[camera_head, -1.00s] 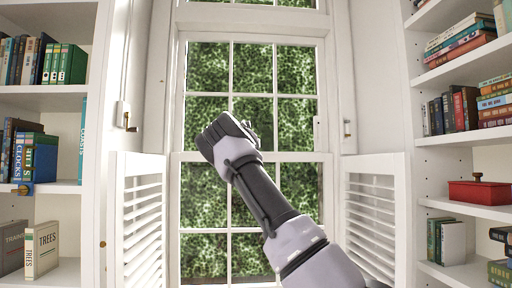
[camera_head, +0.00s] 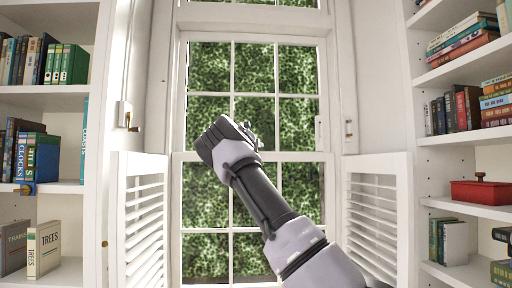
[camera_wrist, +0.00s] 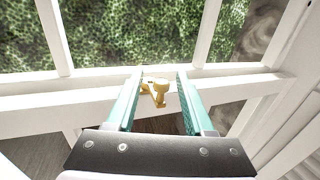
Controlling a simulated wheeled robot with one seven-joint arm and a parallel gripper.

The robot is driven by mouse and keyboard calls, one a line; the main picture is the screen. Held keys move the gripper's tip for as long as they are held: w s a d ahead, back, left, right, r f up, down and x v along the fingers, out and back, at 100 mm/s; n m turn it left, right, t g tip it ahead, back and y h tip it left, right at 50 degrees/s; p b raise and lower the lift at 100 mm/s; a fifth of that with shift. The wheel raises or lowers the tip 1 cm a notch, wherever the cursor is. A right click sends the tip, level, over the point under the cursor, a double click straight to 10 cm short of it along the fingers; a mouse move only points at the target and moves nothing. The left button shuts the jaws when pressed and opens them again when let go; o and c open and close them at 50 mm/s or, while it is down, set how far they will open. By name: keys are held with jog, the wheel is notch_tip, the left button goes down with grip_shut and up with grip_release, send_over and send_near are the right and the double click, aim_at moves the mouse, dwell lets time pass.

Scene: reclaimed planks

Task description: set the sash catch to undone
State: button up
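The sash catch (camera_wrist: 158,92) is a small brass fitting on the white meeting rail (camera_wrist: 90,98) of the window in the wrist view. My gripper (camera_wrist: 160,75) has two green fingers, set apart, one on each side of the catch. There appears to be a gap between each finger and the catch, but how far away the catch is I cannot tell. In the head view my gripper (camera_head: 228,143) is in front of the window's middle rail and hides the catch.
Louvred half shutters (camera_head: 142,215) stand folded out at both sides of the window (camera_head: 255,110). Bookshelves flank it, with books (camera_head: 40,160) on the left and a red box (camera_head: 481,192) on the right.

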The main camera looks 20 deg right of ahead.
jog(key=v, duration=1)
jog(key=shift+s+a, duration=0.25)
jog(key=shift+s, duration=0.1)
